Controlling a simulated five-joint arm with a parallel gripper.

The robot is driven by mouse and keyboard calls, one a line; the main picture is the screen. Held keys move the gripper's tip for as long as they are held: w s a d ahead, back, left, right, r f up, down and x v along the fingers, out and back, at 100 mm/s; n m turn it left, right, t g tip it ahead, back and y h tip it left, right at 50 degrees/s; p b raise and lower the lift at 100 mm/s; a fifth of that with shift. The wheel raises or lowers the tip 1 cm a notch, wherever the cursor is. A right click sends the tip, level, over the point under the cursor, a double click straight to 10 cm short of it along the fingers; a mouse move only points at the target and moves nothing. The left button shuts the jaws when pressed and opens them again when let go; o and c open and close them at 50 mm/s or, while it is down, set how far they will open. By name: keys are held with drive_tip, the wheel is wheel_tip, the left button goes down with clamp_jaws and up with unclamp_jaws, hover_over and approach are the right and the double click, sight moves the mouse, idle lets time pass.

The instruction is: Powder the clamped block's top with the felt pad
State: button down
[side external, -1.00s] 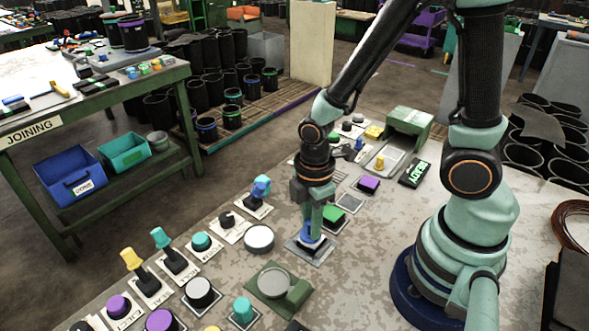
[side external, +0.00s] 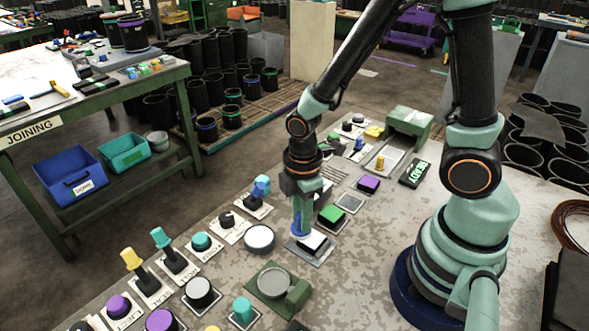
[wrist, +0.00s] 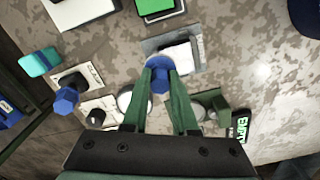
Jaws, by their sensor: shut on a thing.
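My gripper (side external: 302,212) is shut on a blue piece (side external: 299,229), which I take to be the felt pad's holder. The blue piece also shows between my green fingertips in the wrist view (wrist: 160,77). The block (side external: 316,242) sits on a grey plate (side external: 325,256), with a whitish top and dark sides. In the wrist view its pale top (wrist: 181,53) shows beside the blue piece. The pad is at the block's left edge in the side view. The felt face is hidden, and I cannot tell whether it touches the block.
A green-topped block (side external: 331,214) stands just behind. A round white-topped piece (side external: 259,238) is to the left, and a green holder with a grey disc (side external: 274,283) is in front. Knobs and levers line the bench's left edge. Bare bench lies to the right.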

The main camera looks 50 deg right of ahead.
drive_tip(key=shift+a+f, duration=0.1)
drive_tip(key=shift+a, duration=1.15)
drive_tip(key=shift+s, duration=1.35)
drive_tip(key=shift+d, duration=0.1)
drive_tip(key=shift+d, duration=1.25)
wheel_tip(320, 180, up, 7)
